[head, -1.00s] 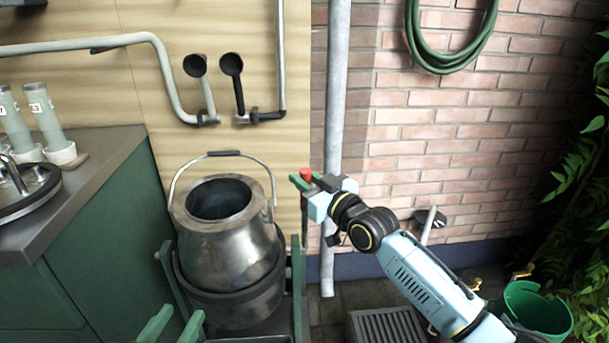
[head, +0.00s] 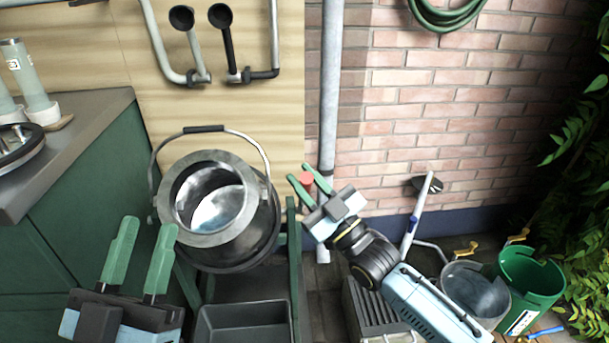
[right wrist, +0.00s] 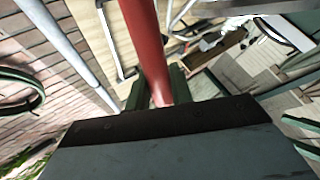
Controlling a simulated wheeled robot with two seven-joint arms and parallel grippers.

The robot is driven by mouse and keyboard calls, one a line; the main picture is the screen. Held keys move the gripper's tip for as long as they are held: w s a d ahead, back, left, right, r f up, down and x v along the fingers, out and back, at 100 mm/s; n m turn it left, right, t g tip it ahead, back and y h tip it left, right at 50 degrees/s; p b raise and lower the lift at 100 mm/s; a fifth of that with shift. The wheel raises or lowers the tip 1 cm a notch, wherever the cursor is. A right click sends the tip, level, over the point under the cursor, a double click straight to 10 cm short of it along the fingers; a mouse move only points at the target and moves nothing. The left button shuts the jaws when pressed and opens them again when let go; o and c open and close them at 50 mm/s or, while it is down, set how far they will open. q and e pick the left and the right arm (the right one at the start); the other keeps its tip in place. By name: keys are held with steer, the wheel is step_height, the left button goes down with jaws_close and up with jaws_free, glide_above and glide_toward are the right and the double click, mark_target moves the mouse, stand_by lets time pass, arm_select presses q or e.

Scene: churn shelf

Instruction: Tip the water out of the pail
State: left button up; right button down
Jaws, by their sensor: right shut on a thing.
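The metal pail (head: 232,240) hangs in a green stand (head: 292,255). It is tilted with its mouth towards me, its wire handle (head: 258,146) up behind the rim. A bright, shiny surface that looks like water shows inside. My right gripper (head: 303,184) is at the right of the pail, shut on a red lever (head: 306,178). The red lever also fills the middle of the right wrist view (right wrist: 150,45), running down to the gripper's green fingers. My left gripper (head: 146,233) is open and empty, at the lower left in front of the pail.
A dark basin (head: 243,308) lies below the pail. A grey ribbed box (head: 366,308), a grey bucket (head: 476,292) and a green bucket (head: 545,275) stand at the lower right. A green cabinet (head: 90,195) is on the left. Pipes (head: 328,90) run up the wall.

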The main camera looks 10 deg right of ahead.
arm_select(q)
steer(key=shift+s+r+t, duration=0.15)
steer(key=shift+t, duration=0.15)
